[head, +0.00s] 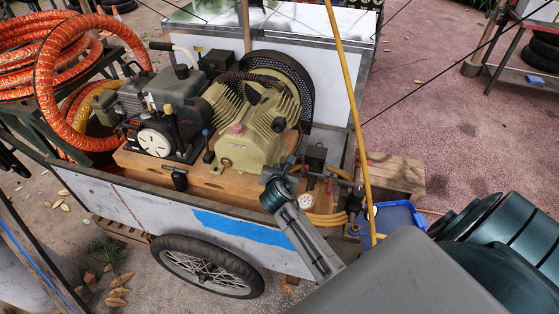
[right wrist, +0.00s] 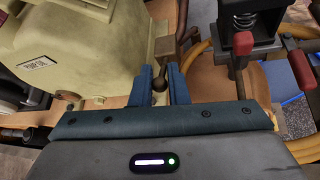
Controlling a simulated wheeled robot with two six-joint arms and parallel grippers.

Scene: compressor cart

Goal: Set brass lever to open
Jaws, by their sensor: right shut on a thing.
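My right gripper (head: 290,164) reaches in from the lower right of the head view, to the right of the cream compressor (head: 245,135) on the cart. In the right wrist view its two blue fingers (right wrist: 161,84) are shut on a small dark, round-ended brass lever (right wrist: 159,83). The lever's stem runs up between the fingers towards a tan fitting beside the compressor. The gripper hides most of the lever in the head view, so its exact angle cannot be told. My left gripper is not in view.
A red-handled part (right wrist: 243,44) stands close right of the fingers. A round gauge (head: 305,201), yellow hose (head: 328,219) and blue tray (head: 398,214) lie nearby. An engine (head: 158,138) and orange hose (head: 75,50) are to the left.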

